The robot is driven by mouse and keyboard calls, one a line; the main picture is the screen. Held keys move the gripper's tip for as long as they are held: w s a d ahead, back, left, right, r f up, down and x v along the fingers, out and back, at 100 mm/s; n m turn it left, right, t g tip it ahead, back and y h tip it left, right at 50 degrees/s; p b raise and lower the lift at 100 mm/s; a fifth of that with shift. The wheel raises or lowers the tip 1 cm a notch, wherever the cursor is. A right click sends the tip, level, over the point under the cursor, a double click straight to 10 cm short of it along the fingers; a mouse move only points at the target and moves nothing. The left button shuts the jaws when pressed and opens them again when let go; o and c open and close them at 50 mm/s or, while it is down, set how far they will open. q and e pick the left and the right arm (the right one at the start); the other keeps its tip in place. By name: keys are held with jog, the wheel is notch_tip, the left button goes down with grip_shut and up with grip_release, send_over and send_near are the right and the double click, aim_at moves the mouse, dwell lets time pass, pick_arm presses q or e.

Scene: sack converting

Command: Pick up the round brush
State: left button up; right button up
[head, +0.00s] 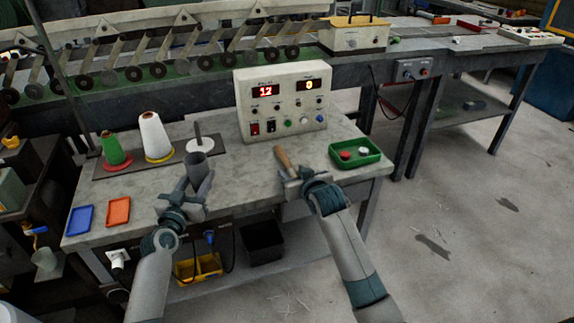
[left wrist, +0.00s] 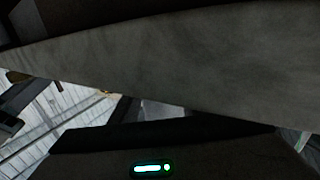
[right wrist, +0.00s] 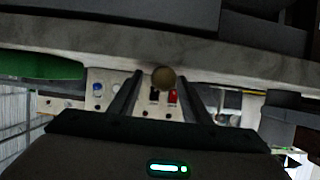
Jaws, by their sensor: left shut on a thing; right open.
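A brown wooden handle (head: 284,158), which looks like the round brush, lies on the grey workbench in front of the control box. My right gripper (head: 293,176) is open at the near end of this handle. In the right wrist view the handle's round brown end (right wrist: 163,77) shows between the two fingers, with gaps on both sides. The brush's far end is not clearly seen. My left gripper (head: 185,188) is shut on a dark grey cup-like cylinder (head: 197,165) near the bench's front. The cylinder stands roughly upright.
A control box (head: 283,100) with red displays stands at the back. A green tray (head: 355,153) with small round pieces is at right. Thread cones (head: 155,137), a spindle (head: 200,143), and blue (head: 80,220) and orange (head: 118,211) trays are at left.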

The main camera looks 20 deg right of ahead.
dwell(0.4)
grip_shut()
notch_tip(320, 180, up, 10)
jog(key=shift+r, duration=0.1)
dwell(0.6)
dwell(0.5)
